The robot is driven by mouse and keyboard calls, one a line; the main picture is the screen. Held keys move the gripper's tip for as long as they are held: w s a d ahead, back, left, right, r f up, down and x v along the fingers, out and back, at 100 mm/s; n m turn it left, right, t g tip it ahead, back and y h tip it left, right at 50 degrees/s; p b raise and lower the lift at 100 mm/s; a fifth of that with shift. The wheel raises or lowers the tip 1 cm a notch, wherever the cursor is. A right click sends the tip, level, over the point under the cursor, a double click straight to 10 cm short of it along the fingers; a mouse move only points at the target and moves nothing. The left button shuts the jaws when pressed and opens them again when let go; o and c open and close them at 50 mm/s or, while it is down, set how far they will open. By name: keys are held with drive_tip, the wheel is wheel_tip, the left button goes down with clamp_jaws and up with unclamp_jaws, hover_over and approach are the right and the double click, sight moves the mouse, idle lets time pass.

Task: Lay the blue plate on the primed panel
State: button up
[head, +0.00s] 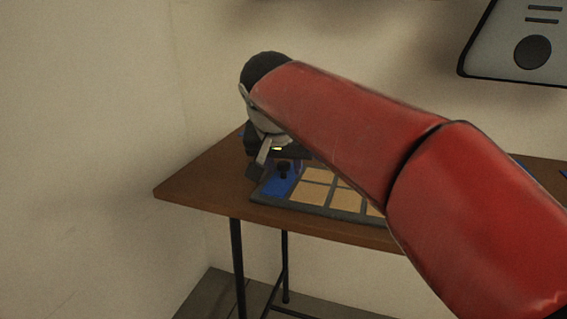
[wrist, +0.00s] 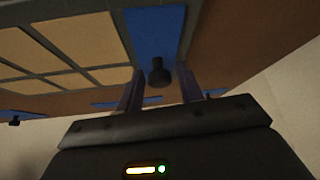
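A blue plate (wrist: 150,25) with a black knob (wrist: 158,74) lies at one end of a dark-framed board (wrist: 105,72) with tan squares. The head view shows the same plate (head: 270,187) at the board's left end, beside the tan squares (head: 310,191). I cannot tell which surface is the primed panel. My gripper (wrist: 160,82) is open, its two fingers apart with gaps on both sides of the knob; whether they reach around it is unclear. In the head view my gripper (head: 272,160) is just above the plate, and my red arm hides part of the board.
The board lies on a brown table (head: 205,180) near its left end. Another blue piece (wrist: 28,115) with a dark knob lies farther along the table in the wrist view. Blue bits (head: 520,165) show behind my arm. A grey machine (head: 525,45) hangs at the upper right.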

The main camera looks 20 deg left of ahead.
drive_tip(key=shift+o, duration=0.9)
drive_tip(key=p+v, duration=0.1)
drive_tip(key=v, duration=0.6)
drive_tip(key=shift+s+r, duration=0.2)
drive_tip(key=shift+r, duration=0.1)
